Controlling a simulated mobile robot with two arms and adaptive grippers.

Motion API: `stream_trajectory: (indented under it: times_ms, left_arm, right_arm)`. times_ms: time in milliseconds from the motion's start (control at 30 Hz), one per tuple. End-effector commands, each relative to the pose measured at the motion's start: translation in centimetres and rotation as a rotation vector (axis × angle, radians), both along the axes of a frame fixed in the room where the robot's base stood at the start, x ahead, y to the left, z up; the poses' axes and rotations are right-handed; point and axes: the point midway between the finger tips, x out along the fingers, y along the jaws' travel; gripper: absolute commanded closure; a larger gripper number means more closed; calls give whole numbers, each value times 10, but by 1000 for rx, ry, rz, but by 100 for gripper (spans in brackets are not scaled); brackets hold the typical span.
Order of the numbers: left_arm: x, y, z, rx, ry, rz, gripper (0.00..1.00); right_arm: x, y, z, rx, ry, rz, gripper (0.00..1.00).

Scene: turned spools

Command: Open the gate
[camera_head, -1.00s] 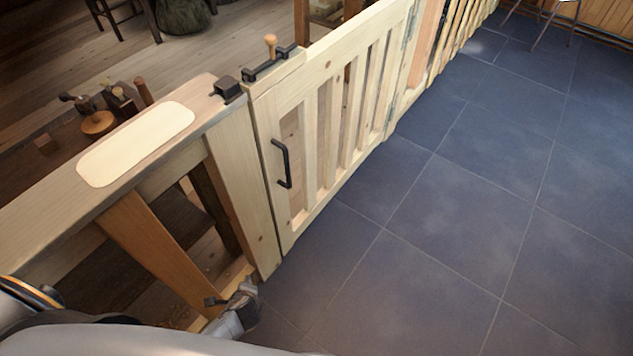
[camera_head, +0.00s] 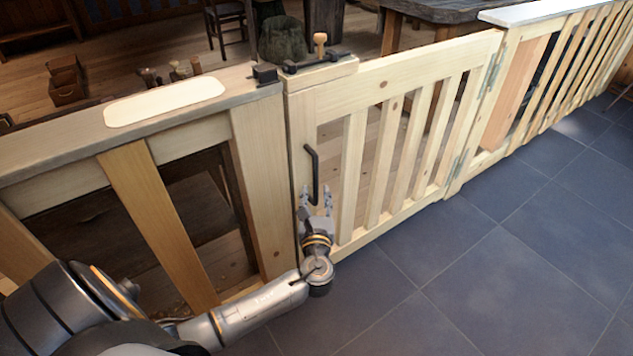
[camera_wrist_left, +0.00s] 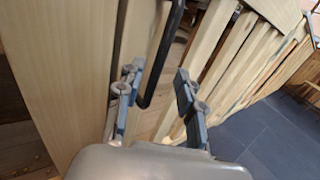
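The pale wooden slatted gate (camera_head: 385,110) stands in line with the fence and looks closed. Its black vertical handle (camera_head: 313,174) is on the left stile. A black latch bar with a wooden knob (camera_head: 320,42) lies on the gate's top left corner, and a black catch (camera_head: 265,75) sits on the fence post beside it. Hinges show at the gate's right edge. My left gripper (camera_head: 317,196) is open at the handle's lower end. In the left wrist view the handle (camera_wrist_left: 163,60) runs down between the open fingers, which appear not to touch it. My right gripper is not in view.
The fence (camera_head: 243,180) with a pale panel (camera_head: 165,101) on its top rail is left of the gate. More slatted fence (camera_head: 560,70) continues right. The dark tiled floor (camera_head: 480,290) before the gate is clear. A chair and a stump stand behind.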

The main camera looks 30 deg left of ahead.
Motion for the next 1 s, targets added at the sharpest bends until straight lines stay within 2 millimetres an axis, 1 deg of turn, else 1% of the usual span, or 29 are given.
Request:
stream_trajectory:
  times_ms: [33, 100, 300, 500, 733, 767, 800, 867, 900, 933, 1000]
  left_arm:
    - [10, 8, 0, 2, -2, 3, 63]
    - [21, 15, -1, 3, -2, 1, 63]
    - [44, 30, -1, -1, -1, 1, 63]
    - [52, 36, -1, -3, 1, 0, 63]
    - [52, 36, -1, -3, 1, 0, 63]
    - [52, 36, -1, -3, 1, 0, 67]
    - [52, 36, -1, -3, 1, 0, 75]
    - [52, 36, -1, -3, 1, 0, 87]
    - [52, 36, -1, -3, 1, 0, 96]
    - [52, 36, -1, -3, 1, 0, 100]
    - [52, 36, -1, -3, 1, 0, 100]
  right_arm:
    - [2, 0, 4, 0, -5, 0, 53]
    - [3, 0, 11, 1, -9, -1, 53]
    - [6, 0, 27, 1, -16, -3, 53]
    - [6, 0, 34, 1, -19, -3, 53]
    - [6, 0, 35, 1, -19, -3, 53]
    - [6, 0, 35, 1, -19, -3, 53]
    - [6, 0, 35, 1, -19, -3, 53]
    - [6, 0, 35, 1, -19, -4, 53]
    - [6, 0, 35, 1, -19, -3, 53]
    - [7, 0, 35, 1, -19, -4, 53]
    - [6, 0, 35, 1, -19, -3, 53]
